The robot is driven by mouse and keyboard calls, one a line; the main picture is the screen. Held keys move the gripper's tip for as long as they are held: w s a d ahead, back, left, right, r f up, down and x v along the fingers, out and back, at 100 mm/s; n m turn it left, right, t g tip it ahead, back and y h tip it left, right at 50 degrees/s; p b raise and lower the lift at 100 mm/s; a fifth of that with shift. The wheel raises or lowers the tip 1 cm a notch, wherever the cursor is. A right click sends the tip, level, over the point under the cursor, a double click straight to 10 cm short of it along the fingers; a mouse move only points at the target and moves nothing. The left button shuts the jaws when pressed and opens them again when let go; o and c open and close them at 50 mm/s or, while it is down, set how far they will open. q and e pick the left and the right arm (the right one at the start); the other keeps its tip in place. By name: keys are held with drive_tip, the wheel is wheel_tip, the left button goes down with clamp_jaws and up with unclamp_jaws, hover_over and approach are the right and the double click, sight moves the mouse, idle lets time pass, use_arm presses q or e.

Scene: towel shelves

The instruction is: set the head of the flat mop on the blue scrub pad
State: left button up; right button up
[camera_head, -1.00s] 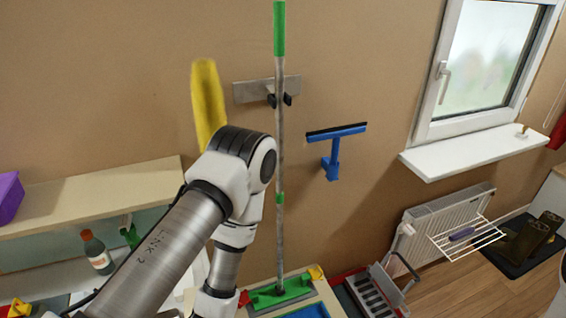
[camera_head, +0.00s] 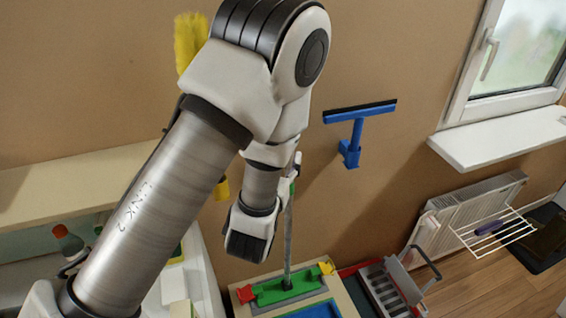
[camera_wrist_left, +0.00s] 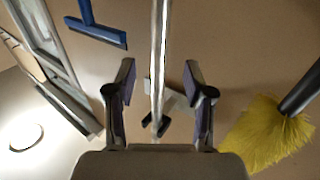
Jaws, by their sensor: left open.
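The flat mop stands upright, its green head (camera_head: 287,288) resting on a pale board between a red and a yellow block. Its grey pole (camera_head: 288,235) rises from the head, and its upper part is hidden behind my arm. The blue scrub pad (camera_head: 318,311) lies just in front of the head, cut off by the lower picture edge. In the left wrist view, my left gripper (camera_wrist_left: 160,76) is open, with the pole (camera_wrist_left: 158,45) running between its two fingers. I see no clear grip on it. My right gripper is not in view.
A blue squeegee (camera_head: 352,135) hangs on the wall right of the pole. A yellow duster (camera_head: 190,40) is behind my arm. A grey caddy (camera_head: 390,285) stands right of the board, before a radiator (camera_head: 465,215). A dark wall clip (camera_wrist_left: 155,128) shows behind the pole.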

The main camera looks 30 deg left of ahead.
use_arm(q)
drive_tip(key=b+x, duration=0.2)
drive_tip(key=x, duration=0.5)
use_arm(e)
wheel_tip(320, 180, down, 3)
use_arm(q)
drive_tip(key=shift+w+f, duration=0.1)
drive_tip(key=shift+c, duration=0.4)
clamp_jaws()
